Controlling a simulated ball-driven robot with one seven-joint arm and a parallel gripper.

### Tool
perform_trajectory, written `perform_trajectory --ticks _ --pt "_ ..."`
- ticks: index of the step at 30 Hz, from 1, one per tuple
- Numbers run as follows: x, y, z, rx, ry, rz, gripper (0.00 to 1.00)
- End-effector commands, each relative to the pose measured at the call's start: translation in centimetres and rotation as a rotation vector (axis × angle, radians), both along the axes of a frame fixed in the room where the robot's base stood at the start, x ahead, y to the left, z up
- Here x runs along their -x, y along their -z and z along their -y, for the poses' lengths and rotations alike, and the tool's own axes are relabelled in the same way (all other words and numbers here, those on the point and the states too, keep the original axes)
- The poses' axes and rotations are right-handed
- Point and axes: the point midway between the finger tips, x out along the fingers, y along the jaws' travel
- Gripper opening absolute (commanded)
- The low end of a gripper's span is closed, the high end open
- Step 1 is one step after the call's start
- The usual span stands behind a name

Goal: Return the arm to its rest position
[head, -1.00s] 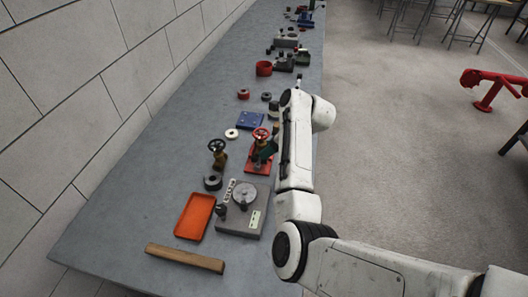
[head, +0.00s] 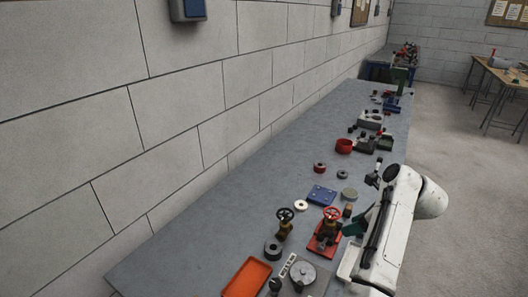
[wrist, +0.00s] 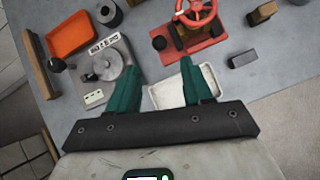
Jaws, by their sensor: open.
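My gripper (wrist: 154,92) shows in the wrist view as two green fingers spread apart, with nothing between them. It is above the bench, beside a white tray (wrist: 180,88) and a grey device with a round dial (wrist: 112,72). In the head view my white arm comes in at the lower right. The green fingertip (head: 353,228) shows just right of the red valve stand (head: 325,238), and the rest of the gripper is hidden behind the arm. I cannot tell whether the fingers touch anything.
The long grey bench (head: 185,250) runs along a block wall. An orange tray (head: 247,279), a second valve (head: 284,223), a blue plate (head: 321,194) and a red ring-like part (head: 344,146) stand on it. The bench's left part is bare. Open floor (head: 440,140) lies right of the bench.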

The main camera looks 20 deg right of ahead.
Motion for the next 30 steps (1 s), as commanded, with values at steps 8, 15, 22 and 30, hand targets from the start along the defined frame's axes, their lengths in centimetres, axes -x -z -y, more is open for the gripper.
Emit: perform_trajectory --ticks 8,15,22,30 --pt "2.7 2.0 0.5 0.164 -0.145 -0.015 0.5" --pt "10.3 6.4 -0.3 0.581 -0.699 -0.061 0.5" --pt "17.8 9.8 -3.9 0.846 -1.353 -0.073 0.5" --pt "27.4 12.5 -10.6 0.956 -2.131 0.053 0.5"
